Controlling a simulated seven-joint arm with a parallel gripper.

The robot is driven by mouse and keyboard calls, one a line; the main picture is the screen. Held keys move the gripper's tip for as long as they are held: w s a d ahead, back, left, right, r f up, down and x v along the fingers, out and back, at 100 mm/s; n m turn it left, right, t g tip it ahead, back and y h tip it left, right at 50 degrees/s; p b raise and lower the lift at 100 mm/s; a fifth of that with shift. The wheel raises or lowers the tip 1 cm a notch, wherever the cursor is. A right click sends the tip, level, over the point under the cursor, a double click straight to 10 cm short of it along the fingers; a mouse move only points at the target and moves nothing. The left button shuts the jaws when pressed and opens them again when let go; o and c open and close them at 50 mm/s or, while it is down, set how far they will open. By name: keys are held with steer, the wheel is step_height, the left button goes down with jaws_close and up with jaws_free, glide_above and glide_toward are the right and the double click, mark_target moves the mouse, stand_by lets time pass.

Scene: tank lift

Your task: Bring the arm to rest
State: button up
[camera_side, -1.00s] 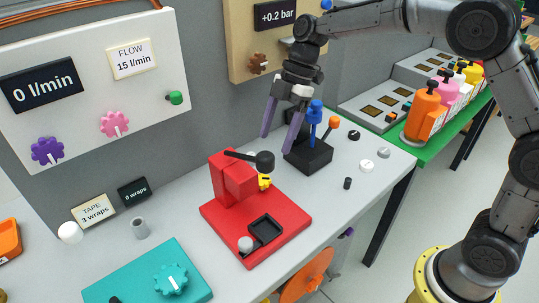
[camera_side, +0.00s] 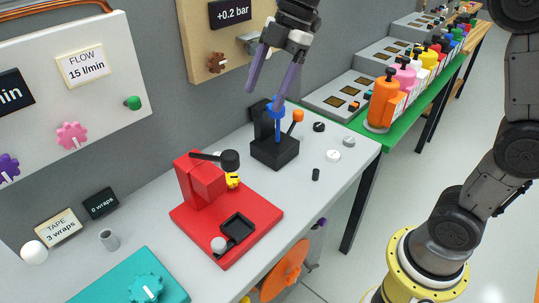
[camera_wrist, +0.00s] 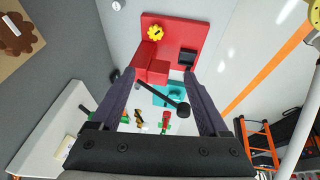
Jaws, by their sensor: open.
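My gripper (camera_side: 264,98) is open and empty. It hangs in the air over the bench, by the wall panel. In the side view its right fingertip lines up with the top of a blue lever on a black block (camera_side: 274,151); I cannot tell the gap in depth. In the wrist view my two fingers (camera_wrist: 159,75) are spread wide with nothing held between them. The upper part of my wrist is cut off by the top edge of the side view.
A red stand with a black-knobbed arm (camera_side: 230,222) and a teal box (camera_side: 120,280) sit on the grey bench (camera_side: 338,185). Beyond it, a green table (camera_side: 378,142) bears several coloured bottles.

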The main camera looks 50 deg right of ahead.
steer(key=s+d+r+m+t+h, duration=0.1)
steer(key=s+d+r+m, duration=0.15)
steer(key=s, duration=0.55)
steer(key=s+d+f+m+t+h, duration=0.1)
steer(key=s+d+f+m, duration=0.1)
steer(key=s+f+m, duration=0.2)
steer(key=s+d+f+m+t+h, duration=0.1)
steer(key=s+f+m, duration=0.4)
steer(key=s+m, duration=0.5)
steer(key=d+m+h, duration=0.1)
steer(key=d, duration=0.1)
steer(key=shift+s+d+f+t, duration=0.15)
steer(key=shift+d+f+t, duration=0.15)
steer(key=shift+m, duration=0.25)
